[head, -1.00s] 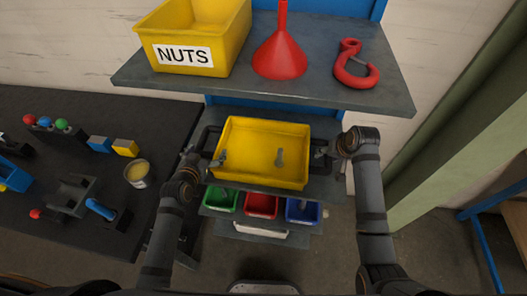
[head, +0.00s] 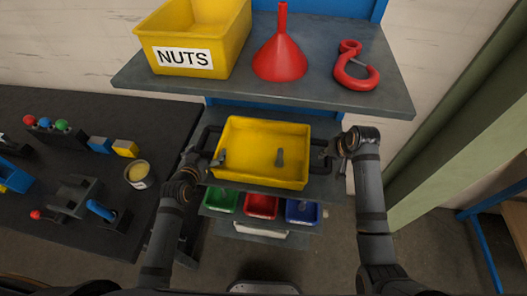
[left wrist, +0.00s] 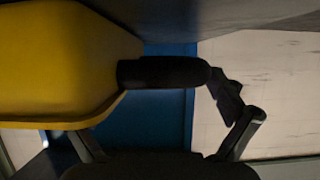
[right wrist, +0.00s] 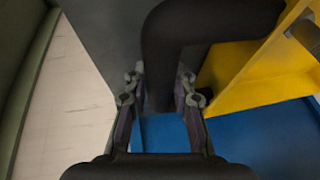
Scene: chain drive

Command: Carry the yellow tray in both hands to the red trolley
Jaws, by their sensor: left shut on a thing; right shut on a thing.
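The yellow tray (head: 250,160) is in the middle of the head view, at a dark shelf under the upper board. My left gripper (head: 208,160) is shut on the left handle; the left wrist view shows that black handle (left wrist: 165,72) and the tray's yellow side. My right gripper (head: 327,152) is shut on the right handle, whose black bar (right wrist: 165,50) runs between the fingers in the right wrist view. I cannot tell whether the tray touches the shelf. No red trolley shows.
Above are a yellow NUTS bin (head: 195,40), a red funnel (head: 280,55) and a red hook (head: 355,68) on a board (head: 310,95). Green (head: 222,202), red (head: 261,207) and blue (head: 302,211) bins stand below. A dark workbench (head: 100,220) is left; a green pillar (head: 460,130) is right.

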